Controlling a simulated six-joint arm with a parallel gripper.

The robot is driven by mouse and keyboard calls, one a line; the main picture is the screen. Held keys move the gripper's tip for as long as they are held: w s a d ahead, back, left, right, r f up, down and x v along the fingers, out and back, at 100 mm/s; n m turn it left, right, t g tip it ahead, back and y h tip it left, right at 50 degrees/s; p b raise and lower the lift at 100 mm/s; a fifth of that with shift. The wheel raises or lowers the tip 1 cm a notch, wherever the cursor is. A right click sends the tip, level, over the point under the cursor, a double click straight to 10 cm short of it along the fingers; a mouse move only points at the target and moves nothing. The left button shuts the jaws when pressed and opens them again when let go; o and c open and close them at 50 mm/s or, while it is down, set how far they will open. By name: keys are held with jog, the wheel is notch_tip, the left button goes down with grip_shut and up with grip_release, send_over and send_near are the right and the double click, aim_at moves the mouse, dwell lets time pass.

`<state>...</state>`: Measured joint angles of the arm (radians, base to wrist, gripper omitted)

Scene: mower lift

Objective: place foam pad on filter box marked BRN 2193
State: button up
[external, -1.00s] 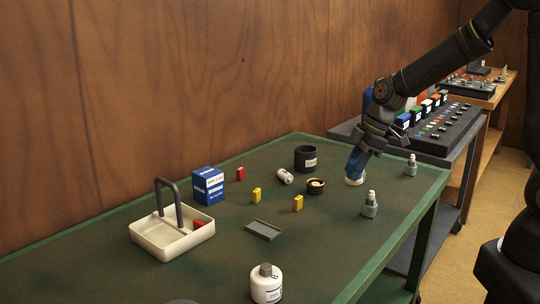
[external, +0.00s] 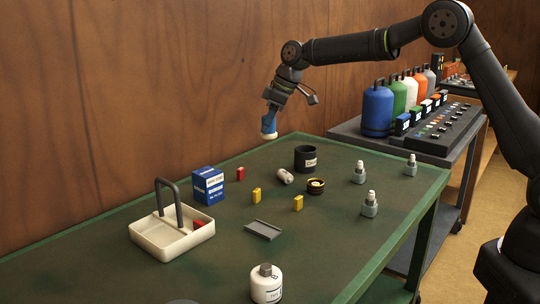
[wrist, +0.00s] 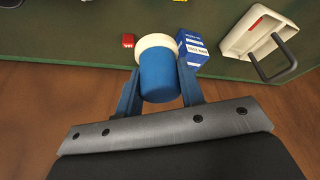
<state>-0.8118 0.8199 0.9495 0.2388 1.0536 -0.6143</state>
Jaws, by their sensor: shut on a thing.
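My gripper (external: 271,112) is shut on the foam pad, a blue cylinder with a cream foam end (external: 269,134) that points down. It hangs in the air over the back part of the green table. In the wrist view the pad (wrist: 161,76) sits between the two blue fingers of my gripper (wrist: 160,88). The blue filter box (external: 208,187) stands upright on the table, left of and below the pad, with white label strips too small to read surely. In the wrist view the box (wrist: 194,50) shows just right of the pad, partly behind a finger.
A cream tray with a tall grey handle (external: 166,240) stands left of the box. A red block (external: 240,173), yellow blocks (external: 257,195), a black cup (external: 305,159) and a grey bracket (external: 263,230) are nearby. The wooden wall (external: 150,90) rises behind the table.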

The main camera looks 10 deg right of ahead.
jog(key=w+a+r+m+t, duration=0.1)
jog(key=w+a+r+m, duration=0.15)
jog(key=a, duration=0.55)
send_near(201, 170)
jog(key=shift+w+a+n, duration=0.25)
jog(key=shift+a, duration=0.65)
jog(key=shift+f, duration=2)
jog(key=shift+f, duration=0.1)
jog(key=o, duration=1)
jog(key=v, duration=1.2)
